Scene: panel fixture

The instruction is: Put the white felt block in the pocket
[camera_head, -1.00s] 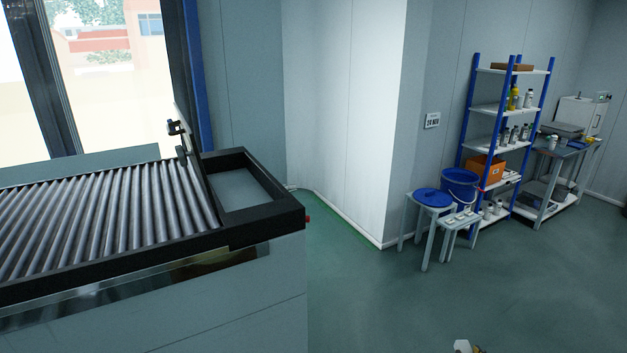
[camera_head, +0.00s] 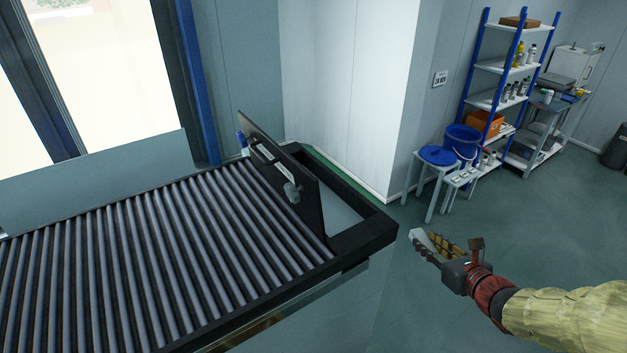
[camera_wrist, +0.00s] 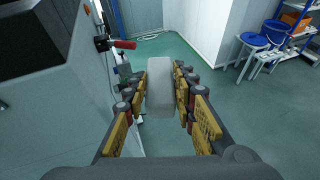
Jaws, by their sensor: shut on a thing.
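The white felt block (camera_wrist: 160,95) is a pale upright slab in the wrist view, held between the two yellow-padded fingers of my gripper (camera_wrist: 162,76). In the head view my gripper (camera_head: 428,243) is right of the roller table, over open floor, with the pale block (camera_head: 419,237) showing at its tip. A black-framed recess (camera_head: 385,229) is at the table's right end, apart from the gripper and to its left. I cannot tell if it is the pocket. A dark panel (camera_head: 300,190) stands tilted upright along its left side, with small fittings on its face.
The roller table (camera_head: 130,250) fills the lower left. A red-handled part (camera_wrist: 122,44) sticks out from a grey side face in the wrist view. A stool with a blue lid (camera_head: 439,155), a blue bucket (camera_head: 461,141) and shelves (camera_head: 492,98) stand farther back. The floor between is clear.

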